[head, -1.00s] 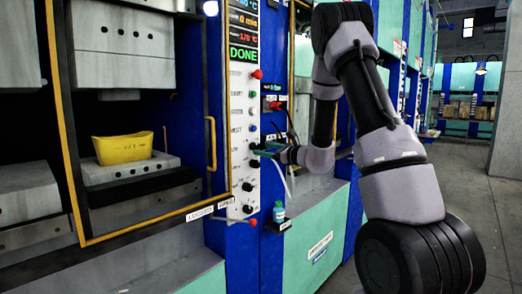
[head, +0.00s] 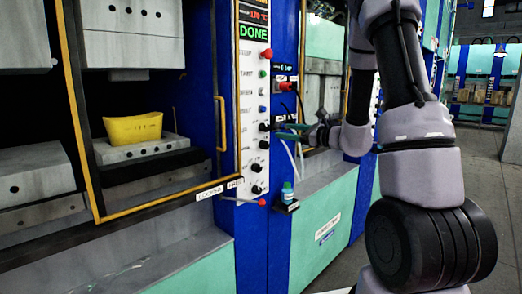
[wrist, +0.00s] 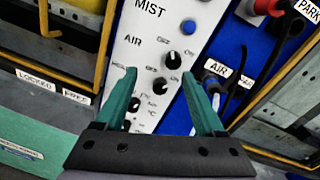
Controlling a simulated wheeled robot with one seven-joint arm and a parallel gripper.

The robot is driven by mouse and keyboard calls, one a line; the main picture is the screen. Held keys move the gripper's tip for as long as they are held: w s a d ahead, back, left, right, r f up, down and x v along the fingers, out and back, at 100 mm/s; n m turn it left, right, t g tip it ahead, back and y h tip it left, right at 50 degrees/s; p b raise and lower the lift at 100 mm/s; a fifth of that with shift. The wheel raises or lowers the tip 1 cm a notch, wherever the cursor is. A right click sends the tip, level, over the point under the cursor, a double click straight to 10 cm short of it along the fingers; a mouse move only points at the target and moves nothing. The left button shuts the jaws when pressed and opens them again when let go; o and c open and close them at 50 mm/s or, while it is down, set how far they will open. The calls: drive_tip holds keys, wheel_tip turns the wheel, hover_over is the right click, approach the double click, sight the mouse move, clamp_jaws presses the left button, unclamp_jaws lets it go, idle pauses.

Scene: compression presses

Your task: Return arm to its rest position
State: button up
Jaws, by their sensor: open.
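My gripper (head: 292,131) is in front of the press's white control panel (head: 253,112), with my arm folded on the right of the head view. In the wrist view my gripper (wrist: 160,92) shows two green fingers spread apart with nothing between them. Behind the fingers are black knobs and a blue button on the control panel (wrist: 146,55). Whether the fingers touch the panel cannot be told.
A yellow part (head: 133,128) sits on the lower block of the open press at left. A yellow door handle (head: 220,123) is left of the panel. Open floor (head: 485,190) lies at right.

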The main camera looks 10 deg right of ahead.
drive_tip(key=s+a+r+n+g, duration=0.3)
drive_tip(key=s+a+n+g, duration=0.25)
drive_tip(key=s, duration=0.35)
drive_tip(key=s+a+r+n+g, duration=0.4)
drive_tip(key=s+n, duration=0.3)
drive_tip(key=s, duration=0.2)
drive_tip(key=s+d+r+n+t+h, duration=0.2)
drive_tip(key=s+d+n+t+h, duration=0.1)
drive_tip(key=s+d+n+h, duration=0.4)
drive_tip(key=s+d+h, duration=0.2)
drive_tip(key=s+d, duration=0.1)
drive_tip(key=s, duration=0.1)
drive_tip(key=shift+s+d+n+h, duration=0.15)
drive_tip(key=shift+s+n+h, duration=0.15)
drive_tip(key=shift+s+n, duration=0.1)
drive_tip(key=shift+r, duration=0.1)
